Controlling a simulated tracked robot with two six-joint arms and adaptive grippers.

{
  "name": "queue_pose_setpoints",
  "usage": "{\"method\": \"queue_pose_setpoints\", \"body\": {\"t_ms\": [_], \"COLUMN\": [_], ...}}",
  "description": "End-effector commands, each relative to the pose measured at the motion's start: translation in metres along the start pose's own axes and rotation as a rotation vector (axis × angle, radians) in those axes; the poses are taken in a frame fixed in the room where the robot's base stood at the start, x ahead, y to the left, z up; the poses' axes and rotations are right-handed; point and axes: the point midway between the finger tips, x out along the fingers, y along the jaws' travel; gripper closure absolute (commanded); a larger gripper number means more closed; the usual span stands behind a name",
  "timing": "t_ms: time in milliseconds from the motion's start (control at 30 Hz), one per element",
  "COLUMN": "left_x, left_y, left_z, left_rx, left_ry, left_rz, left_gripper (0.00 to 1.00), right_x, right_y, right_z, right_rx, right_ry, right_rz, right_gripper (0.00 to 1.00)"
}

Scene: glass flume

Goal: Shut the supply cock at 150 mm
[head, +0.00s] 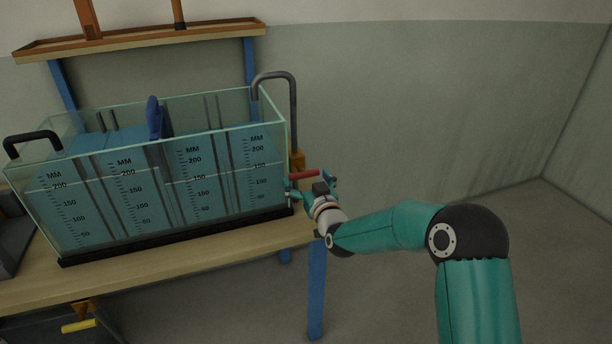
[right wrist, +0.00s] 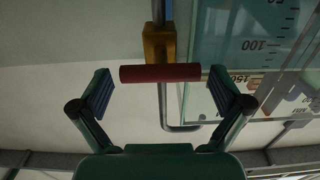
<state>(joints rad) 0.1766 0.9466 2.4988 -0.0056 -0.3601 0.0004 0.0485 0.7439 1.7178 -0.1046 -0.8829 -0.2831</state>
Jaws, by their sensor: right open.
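The supply cock has a brass body (head: 297,160) on the grey supply pipe (head: 294,115) at the right end of the glass flume (head: 268,128). Its red handle (head: 304,174) lies crosswise to the pipe. In the right wrist view the red handle (right wrist: 160,73) spans between the fingers, its ends close to the fingertips, with the brass body (right wrist: 158,43) behind it. My right gripper (head: 312,181) is open around the handle, not clamped. The waterline right of the blue gate (head: 154,118) looks near the 150 mark. My left gripper is out of view.
The flume stands on a wooden bench (head: 180,262) with blue legs. A black bent pipe (head: 33,137) hangs over its left end. A yellow handle (head: 78,326) is below the bench. A wooden shelf (head: 140,39) is above. The floor at right is clear.

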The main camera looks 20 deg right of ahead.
Motion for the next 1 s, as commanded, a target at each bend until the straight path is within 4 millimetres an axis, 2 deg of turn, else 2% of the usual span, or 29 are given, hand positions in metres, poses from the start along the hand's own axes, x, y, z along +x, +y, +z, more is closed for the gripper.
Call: {"method": "queue_pose_setpoints", "body": {"t_ms": [367,600,700,867,1000], "left_x": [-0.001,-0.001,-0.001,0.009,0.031], "left_y": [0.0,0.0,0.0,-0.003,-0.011], "left_z": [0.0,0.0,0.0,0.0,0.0], "left_rx": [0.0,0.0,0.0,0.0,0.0], "left_ry": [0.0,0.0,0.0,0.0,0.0], "left_rz": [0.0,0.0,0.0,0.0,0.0], "left_gripper": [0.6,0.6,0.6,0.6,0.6], "right_x": [0.005,0.005,0.005,0.005,0.005], "right_y": [0.0,0.0,0.0,0.0,0.0], "right_z": [0.001,0.001,0.001,0.004,0.007], "right_rx": [0.0,0.0,0.0,-0.03,-0.12], "right_ry": [-0.001,-0.001,-0.001,0.001,0.004], "right_rz": [-0.001,-0.001,-0.001,-0.001,0.0], "right_gripper": [0.0,0.38,0.52,0.52,0.52]}}
